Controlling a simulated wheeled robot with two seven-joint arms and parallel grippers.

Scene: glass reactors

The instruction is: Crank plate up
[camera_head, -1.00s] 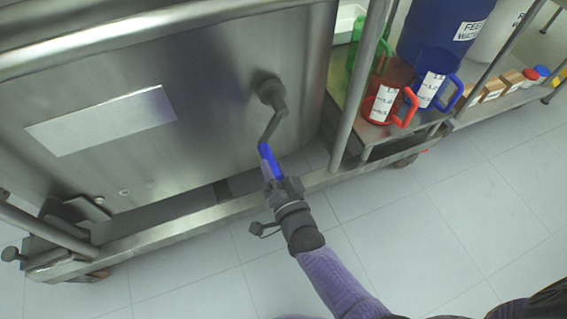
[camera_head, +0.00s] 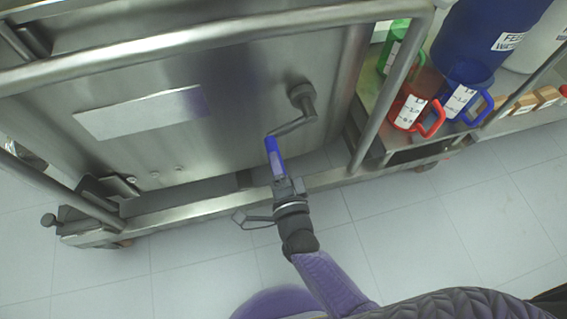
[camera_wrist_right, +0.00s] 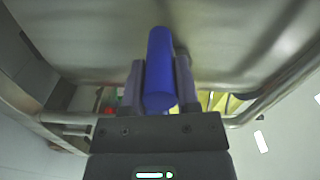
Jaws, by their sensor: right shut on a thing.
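A grey crank (camera_head: 296,124) is mounted on the steel front panel (camera_head: 230,110) of a metal unit. Its arm slants down and left from the round hub (camera_head: 301,94) to a blue handle (camera_head: 273,155). My right gripper (camera_head: 280,178) is shut on the lower end of the blue handle. In the right wrist view the blue handle (camera_wrist_right: 160,70) stands between the fingers of the right gripper (camera_wrist_right: 158,88). My left gripper is not in view. The plate that the crank moves cannot be made out for certain.
A steel rail (camera_head: 200,42) crosses above the panel, and a lower frame bar (camera_head: 220,207) runs beneath it. A shelf at right holds red (camera_head: 408,108), blue (camera_head: 462,95) and green (camera_head: 394,48) jugs and a blue drum (camera_head: 490,35). The tiled floor (camera_head: 430,230) in front is clear.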

